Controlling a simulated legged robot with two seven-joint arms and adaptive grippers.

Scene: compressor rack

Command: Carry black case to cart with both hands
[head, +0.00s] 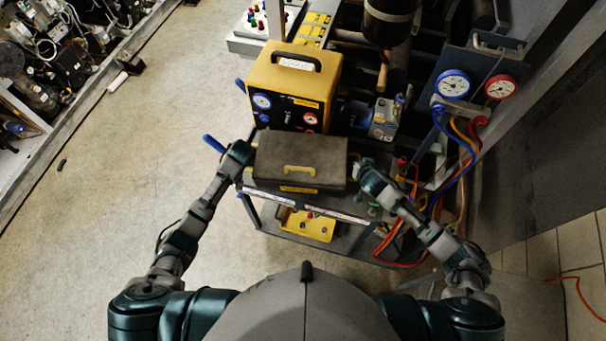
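The black case (298,153), a dark grey box with a yellow handle on its front, sits on or just above the front of the cart (337,211). I cannot tell whether it touches the cart's top. My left gripper (246,157) is at the case's left end. My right gripper (360,171) is at its right end. Both are close against the case, but the fingers are small and partly hidden, so their opening does not show.
A yellow machine with gauges (293,86) stands right behind the case. A gauge manifold (472,87) with coloured hoses is at the right. A yellow tray (307,225) lies on the cart's lower shelf. The floor at the left (150,130) is mostly clear.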

